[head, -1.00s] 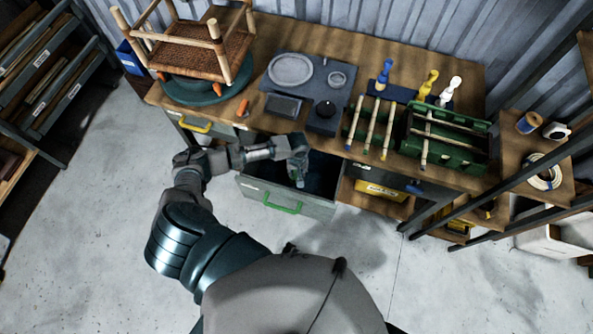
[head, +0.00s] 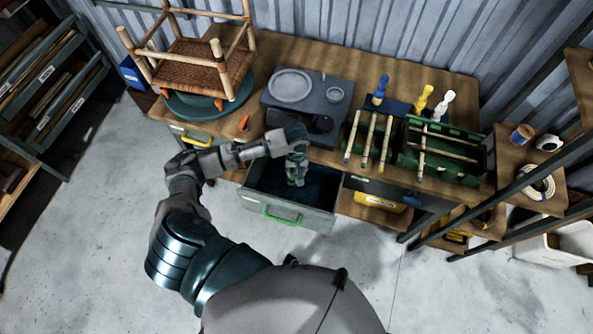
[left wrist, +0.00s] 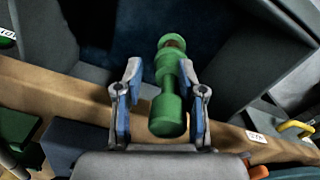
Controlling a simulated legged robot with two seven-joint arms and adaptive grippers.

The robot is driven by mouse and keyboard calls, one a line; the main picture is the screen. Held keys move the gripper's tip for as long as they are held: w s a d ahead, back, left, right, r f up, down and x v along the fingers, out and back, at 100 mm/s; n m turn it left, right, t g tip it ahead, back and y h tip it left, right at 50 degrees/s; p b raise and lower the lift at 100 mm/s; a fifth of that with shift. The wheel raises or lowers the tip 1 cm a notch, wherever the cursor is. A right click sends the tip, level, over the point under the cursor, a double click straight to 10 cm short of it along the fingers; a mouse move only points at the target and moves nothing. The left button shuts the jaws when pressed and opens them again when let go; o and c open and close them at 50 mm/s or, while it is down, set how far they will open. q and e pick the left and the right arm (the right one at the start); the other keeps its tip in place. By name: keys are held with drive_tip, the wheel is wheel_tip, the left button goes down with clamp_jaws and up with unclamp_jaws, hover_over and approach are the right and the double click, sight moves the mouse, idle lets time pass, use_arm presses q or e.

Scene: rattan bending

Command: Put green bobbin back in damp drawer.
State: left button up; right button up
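The green bobbin (left wrist: 167,113) sits between the fingers of my left gripper (left wrist: 161,72) in the left wrist view. Its long axis runs away from the palm, with a reddish-brown part at its far end. A gap shows between the left-hand finger and the bobbin; the right-hand finger is close beside it, and contact is unclear. In the head view my left gripper (head: 296,172) points down over the pulled-out drawer with a green handle (head: 283,217), with some green at its fingertips. The drawer's dark inside is partly hidden by my arm. My right gripper is not visible.
The wooden bench (head: 375,70) stands behind the drawer. On it are a rattan chair frame (head: 190,65), a dark tray with round dishes (head: 300,88) and a green rack with canes (head: 440,150). A yellow-handled drawer (head: 197,138) is at left. The floor in front is clear.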

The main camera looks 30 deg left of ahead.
use_arm(q)
drive_tip(key=o, duration=1.1)
drive_tip(key=shift+a+f, duration=0.1)
drive_tip(key=shift+a, duration=0.3)
drive_tip(key=shift+o, duration=0.3)
drive_tip(key=shift+a, duration=0.15)
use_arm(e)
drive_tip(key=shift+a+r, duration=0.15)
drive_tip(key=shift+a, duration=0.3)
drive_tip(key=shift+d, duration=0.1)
use_arm(q)
drive_tip(key=shift+d+r, duration=0.2)
drive_tip(key=shift+d, duration=0.05)
drive_tip(key=r, duration=1.1)
drive_tip(key=shift+a, duration=0.35)
drive_tip(key=shift+d+r, duration=0.1)
drive_tip(key=shift+r, duration=0.1)
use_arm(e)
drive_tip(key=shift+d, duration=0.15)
use_arm(q)
drive_tip(key=shift+d, duration=0.1)
